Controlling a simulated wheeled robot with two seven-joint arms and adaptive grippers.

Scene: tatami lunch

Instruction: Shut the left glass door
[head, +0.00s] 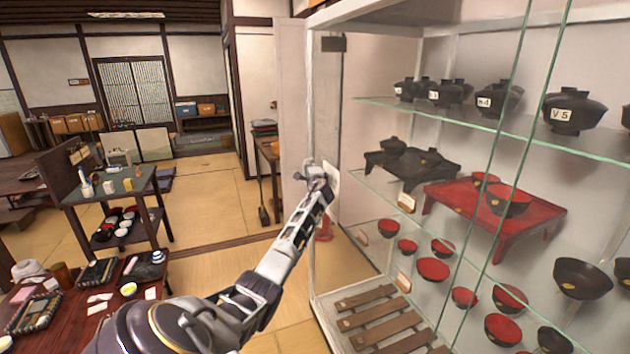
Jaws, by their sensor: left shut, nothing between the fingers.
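The glass display cabinet (327,260) stands at the right with a pale frame. Its clear panes are hard to see. Two greenish upright glass edges (523,45) run down its front, a small gap apart. I cannot tell which edge belongs to the left glass door or how far that door stands open. My left gripper (318,172) is shut and empty, at the cabinet's left front post. I cannot tell whether it touches the post or glass. A small dark fitting (333,43) sits high on the cabinet's left side. My right gripper is not in view.
Black lidded bowls (562,108), a red tray table (520,222) and several red bowls (433,269) stand inside the cabinet. A low red table (75,318) and a dark stand (135,183) with dishes are at the left. Tatami floor (208,205) lies clear between.

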